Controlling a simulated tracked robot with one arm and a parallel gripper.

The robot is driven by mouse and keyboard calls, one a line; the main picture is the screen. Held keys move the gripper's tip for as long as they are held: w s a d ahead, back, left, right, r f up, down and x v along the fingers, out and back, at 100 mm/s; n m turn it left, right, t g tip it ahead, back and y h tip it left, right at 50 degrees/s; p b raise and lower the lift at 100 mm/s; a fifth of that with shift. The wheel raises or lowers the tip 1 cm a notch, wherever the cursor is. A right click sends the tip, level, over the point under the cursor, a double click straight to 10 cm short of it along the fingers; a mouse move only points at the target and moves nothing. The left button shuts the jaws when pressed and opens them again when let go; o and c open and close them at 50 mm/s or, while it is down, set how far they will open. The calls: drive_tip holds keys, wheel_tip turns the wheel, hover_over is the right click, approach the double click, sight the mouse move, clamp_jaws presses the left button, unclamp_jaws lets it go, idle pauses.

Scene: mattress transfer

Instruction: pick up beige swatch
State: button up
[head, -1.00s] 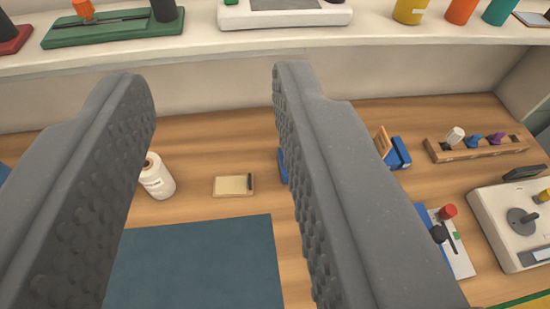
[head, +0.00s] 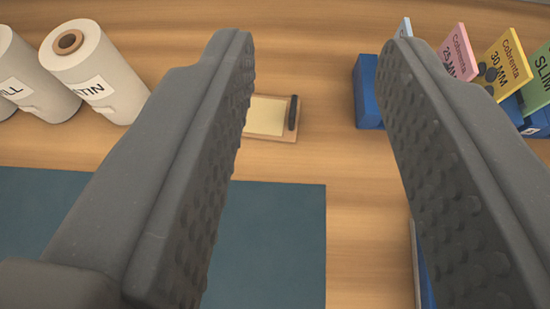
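My gripper (head: 318,48) is open and empty, its two dark grey studded fingers wide apart above the wooden table. A small wooden board (head: 268,135) with a pale beige-yellow sheet (head: 264,115) and a dark strip lies flat beyond the fingers; the left finger hides its left end. I cannot tell if this sheet is the beige swatch. Coloured swatch cards stand tilted in a blue holder (head: 367,92) at the upper right: a pink card (head: 459,52), a yellow card (head: 505,62) and a green card (head: 538,82). The right finger partly hides the holder.
White labelled rolls (head: 92,72) stand at the upper left, beside the left finger. A dark teal mat (head: 275,245) covers the lower left of the table. Bare wood (head: 365,190) lies between the mat and the right finger.

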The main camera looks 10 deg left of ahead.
drive_tip(key=g, duration=0.1)
approach(293, 118)
drive_tip(key=b+x, duration=0.2)
drive_tip(key=x, duration=0.3)
drive_tip(key=shift+w+f, duration=0.1)
drive_tip(key=shift+f, duration=0.05)
drive_tip(key=shift+b+x, duration=0.75)
drive_tip(key=shift+x, duration=1.95)
clamp_jaws()
